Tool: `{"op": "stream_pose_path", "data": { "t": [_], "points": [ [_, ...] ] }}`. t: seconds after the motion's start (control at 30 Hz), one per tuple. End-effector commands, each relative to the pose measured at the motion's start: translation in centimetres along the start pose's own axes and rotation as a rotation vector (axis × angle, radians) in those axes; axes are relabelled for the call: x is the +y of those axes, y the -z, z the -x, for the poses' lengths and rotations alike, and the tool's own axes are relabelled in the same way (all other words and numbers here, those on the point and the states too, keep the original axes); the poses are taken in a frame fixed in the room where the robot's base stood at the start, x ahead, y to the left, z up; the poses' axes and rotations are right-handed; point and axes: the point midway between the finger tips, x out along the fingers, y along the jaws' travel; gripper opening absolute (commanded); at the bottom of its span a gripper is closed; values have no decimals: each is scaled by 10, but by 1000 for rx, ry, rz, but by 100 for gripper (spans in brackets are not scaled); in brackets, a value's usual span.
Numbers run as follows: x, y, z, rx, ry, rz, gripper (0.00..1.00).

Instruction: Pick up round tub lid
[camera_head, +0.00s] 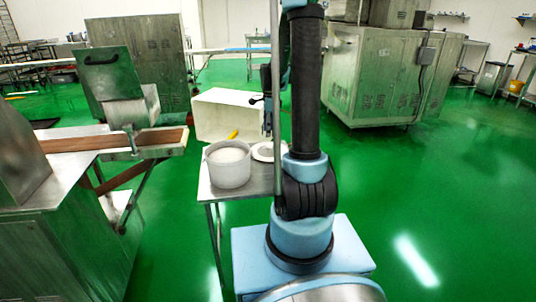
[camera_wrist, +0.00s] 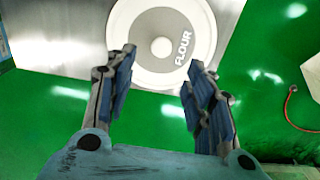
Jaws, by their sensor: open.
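The round tub lid (camera_wrist: 148,30) is white with a grey ring and the word FLOUR. In the wrist view it lies at the top centre, at the edge of the metal table, beyond my fingertips. In the head view the lid (camera_head: 264,152) lies on the table to the right of the white tub, partly hidden by my arm. My gripper (camera_wrist: 157,75) is open and empty, with its fingers apart and the lid showing between and past them. In the head view my gripper (camera_head: 267,120) hangs near the lid, partly hidden by my arm.
A white round tub (camera_head: 228,166) with a yellow handle sticking out (camera_head: 233,134) stands on the small metal table (camera_head: 236,192). A white box (camera_head: 222,115) is behind it. A conveyor machine (camera_head: 110,148) stands at left. Green floor (camera_head: 440,200) is clear at right.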

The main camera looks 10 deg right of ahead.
Motion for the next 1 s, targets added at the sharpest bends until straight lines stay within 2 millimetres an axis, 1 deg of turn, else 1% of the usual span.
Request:
{"op": "stream_pose_path", "data": {
  "t": [0.03, 0.1, 0.2, 0.47, 0.7, 0.8, 1.0],
  "points": [
    [0, 0, -7, 0, 0, 0, 49],
    [-1, 0, -16, 0, 0, 0, 49],
    [0, 0, -24, 0, 0, 0, 49],
    [-1, -1, -36, 0, 0, 1, 49],
    [-3, -5, -65, 0, 0, 0, 49],
    [-2, -5, -74, 0, 0, 0, 49],
    [-2, -5, -81, 0, 0, 0, 49]
  ]
}}
